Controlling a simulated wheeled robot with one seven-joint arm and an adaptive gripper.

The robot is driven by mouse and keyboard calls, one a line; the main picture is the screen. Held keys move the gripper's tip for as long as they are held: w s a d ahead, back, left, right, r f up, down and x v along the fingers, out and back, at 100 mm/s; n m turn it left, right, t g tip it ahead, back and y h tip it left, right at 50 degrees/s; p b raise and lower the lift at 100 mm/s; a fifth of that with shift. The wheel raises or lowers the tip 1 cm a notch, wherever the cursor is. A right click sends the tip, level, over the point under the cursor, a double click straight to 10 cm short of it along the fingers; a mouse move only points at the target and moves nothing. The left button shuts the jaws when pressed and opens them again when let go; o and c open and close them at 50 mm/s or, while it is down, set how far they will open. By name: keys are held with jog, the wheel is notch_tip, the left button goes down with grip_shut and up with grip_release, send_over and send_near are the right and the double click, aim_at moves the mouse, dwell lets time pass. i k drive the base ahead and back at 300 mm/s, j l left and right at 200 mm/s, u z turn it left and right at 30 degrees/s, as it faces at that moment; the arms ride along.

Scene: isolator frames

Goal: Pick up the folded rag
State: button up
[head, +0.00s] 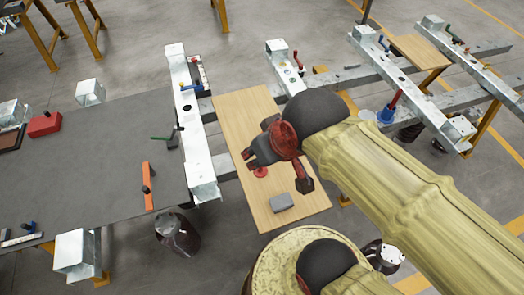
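A small grey block-like item that looks like the folded rag (281,202) lies flat on the near part of the wooden board (247,112). My gripper (277,171) is above the board, on the far side of the rag in the picture. Its two dark fingers are spread apart with nothing seen between them. The gripper appears apart from the rag, but its height above the board is hard to tell. The rag is in plain view.
A galvanized beam (193,130) borders the board on the left, beside a dark grey table (110,150). More beams with clamps and a red-handled tool (389,107) stand at right.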

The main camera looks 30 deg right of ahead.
aim_at(279, 203)
jog(key=k+l+z, duration=0.1)
jog(key=k+z, duration=0.3)
jog(key=i+z, duration=0.1)
jog(key=z, duration=2.35)
jog(key=u, duration=2.45)
jog(key=k+z, duration=0.1)
jog(key=z, duration=0.4)
